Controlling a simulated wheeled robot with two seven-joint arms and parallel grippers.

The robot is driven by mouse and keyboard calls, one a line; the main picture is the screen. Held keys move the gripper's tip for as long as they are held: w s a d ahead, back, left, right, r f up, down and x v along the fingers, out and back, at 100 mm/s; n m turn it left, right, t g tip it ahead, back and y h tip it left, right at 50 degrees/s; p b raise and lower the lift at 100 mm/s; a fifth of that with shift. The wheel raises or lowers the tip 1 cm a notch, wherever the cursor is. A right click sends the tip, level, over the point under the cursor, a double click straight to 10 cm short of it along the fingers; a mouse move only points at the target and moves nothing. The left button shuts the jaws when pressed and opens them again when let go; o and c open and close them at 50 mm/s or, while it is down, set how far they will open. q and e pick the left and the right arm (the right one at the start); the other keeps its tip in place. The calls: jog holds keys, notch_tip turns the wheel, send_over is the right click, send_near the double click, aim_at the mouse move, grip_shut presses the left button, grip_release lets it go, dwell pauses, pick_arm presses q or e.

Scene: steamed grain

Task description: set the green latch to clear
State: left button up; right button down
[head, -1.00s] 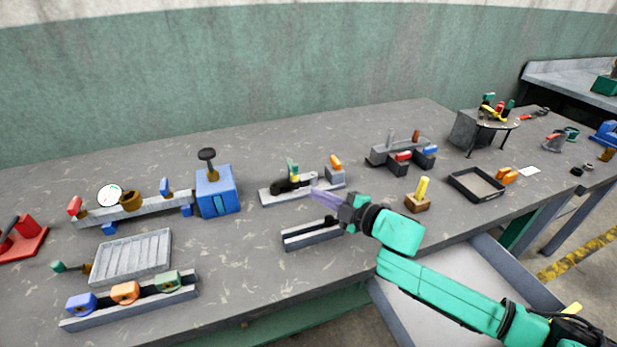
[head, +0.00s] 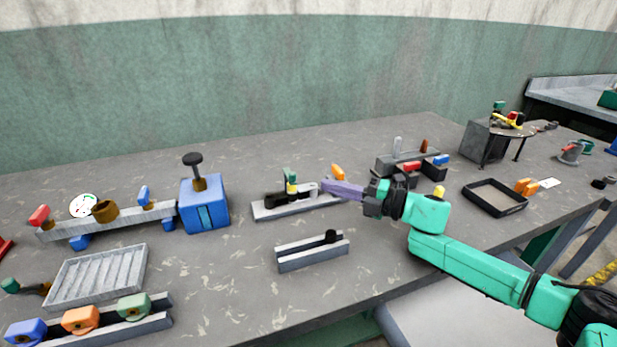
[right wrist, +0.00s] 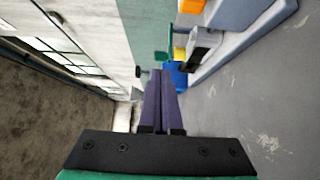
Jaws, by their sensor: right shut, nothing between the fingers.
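A small upright green piece (head: 290,175) with a yellow part (head: 292,188) below it stands on the grey-railed fixture (head: 283,210) at mid-table. It also shows in the right wrist view (right wrist: 161,57), just beyond the fingertips. A green block (head: 134,306) sits on the front-left rail beside an orange and a blue one; I cannot tell which green part is the latch. My right gripper (head: 325,186) has its purple fingers shut and empty, at the right part of the mid-table fixture. Contact cannot be told. My left gripper is out of view.
A blue box with a black knob (head: 204,203) stands left of the fixture. A low slotted block (head: 313,254) lies in front of it. An orange piece (head: 338,171) is just behind my fingers. A black tray (head: 495,198) is at right. Bare table lies around the slotted block.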

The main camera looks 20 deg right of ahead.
jog(key=p+x, duration=0.1)
jog(key=x, duration=0.5)
jog(key=shift+w+a, duration=0.1)
jog(key=shift+a, duration=0.05)
